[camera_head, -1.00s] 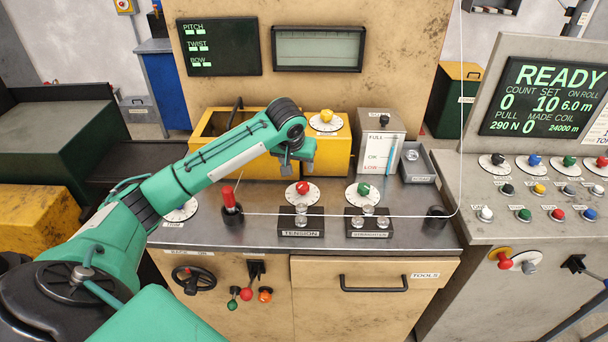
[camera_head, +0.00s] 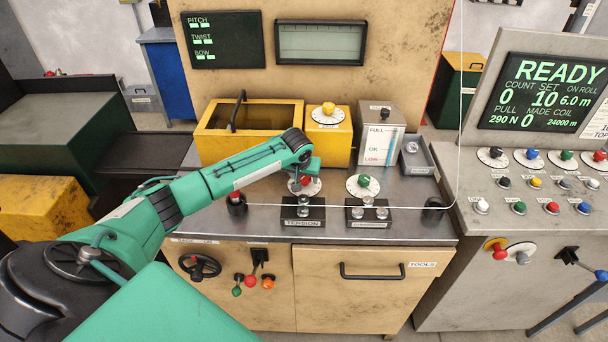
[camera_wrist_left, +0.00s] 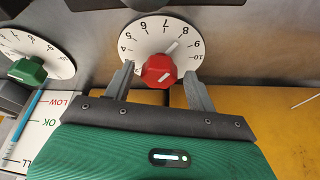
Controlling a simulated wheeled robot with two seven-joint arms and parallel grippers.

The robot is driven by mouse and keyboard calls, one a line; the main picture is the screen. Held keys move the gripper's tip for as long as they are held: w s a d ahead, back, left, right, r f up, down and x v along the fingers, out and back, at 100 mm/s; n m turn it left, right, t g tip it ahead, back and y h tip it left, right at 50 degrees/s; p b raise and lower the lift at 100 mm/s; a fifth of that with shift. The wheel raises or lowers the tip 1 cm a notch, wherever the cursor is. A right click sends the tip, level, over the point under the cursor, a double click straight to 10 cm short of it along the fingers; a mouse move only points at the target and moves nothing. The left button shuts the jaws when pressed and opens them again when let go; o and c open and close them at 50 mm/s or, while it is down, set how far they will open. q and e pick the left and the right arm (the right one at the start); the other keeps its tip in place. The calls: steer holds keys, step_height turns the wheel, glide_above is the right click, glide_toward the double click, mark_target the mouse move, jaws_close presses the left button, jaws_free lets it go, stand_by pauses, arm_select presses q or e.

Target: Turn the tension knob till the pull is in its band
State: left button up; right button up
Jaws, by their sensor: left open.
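The red tension knob (camera_head: 306,181) sits on a white numbered dial (camera_head: 316,188) behind the block labelled TENSION (camera_head: 302,224). My left gripper (camera_head: 301,183) is down at this knob, its arm reaching in from the left. In the left wrist view the red knob (camera_wrist_left: 159,70) lies between the two spread grey fingers of the left gripper (camera_wrist_left: 158,76), with a gap on each side. The dial (camera_wrist_left: 150,35) shows numbers from 4 to 10 there. The console screen (camera_head: 545,95) reads PULL 290 N. My right gripper is not in view.
A green knob (camera_head: 363,182) on its own dial stands right of the tension knob. A yellow bin (camera_head: 215,147) and a yellow-knob dial (camera_head: 328,113) are behind. A thin wire runs across the bench past the blocks. A LOW/OK/FULL box (camera_head: 379,135) stands back right.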

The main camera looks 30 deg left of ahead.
arm_select(q)
steer(key=shift+c, duration=0.3)
steer(key=c, duration=0.9)
steer(key=shift+d+r+p, duration=0.1)
steer(key=shift+p, duration=0.2)
steer(key=n+p, duration=0.1)
steer(key=p, duration=0.1)
steer(key=n+y+p, duration=0.1)
steer(key=n+p, duration=0.1)
steer(key=shift+d+r+n+g, duration=0.15)
steer(key=shift+r+n+g, duration=0.05)
steer(key=shift+n+g, duration=0.1)
steer(key=shift+w+f+n+y+p, duration=0.1)
steer(key=shift+f+n+y+p, duration=0.25)
steer(key=shift+n+p, duration=0.45)
steer(key=shift+r, duration=0.1)
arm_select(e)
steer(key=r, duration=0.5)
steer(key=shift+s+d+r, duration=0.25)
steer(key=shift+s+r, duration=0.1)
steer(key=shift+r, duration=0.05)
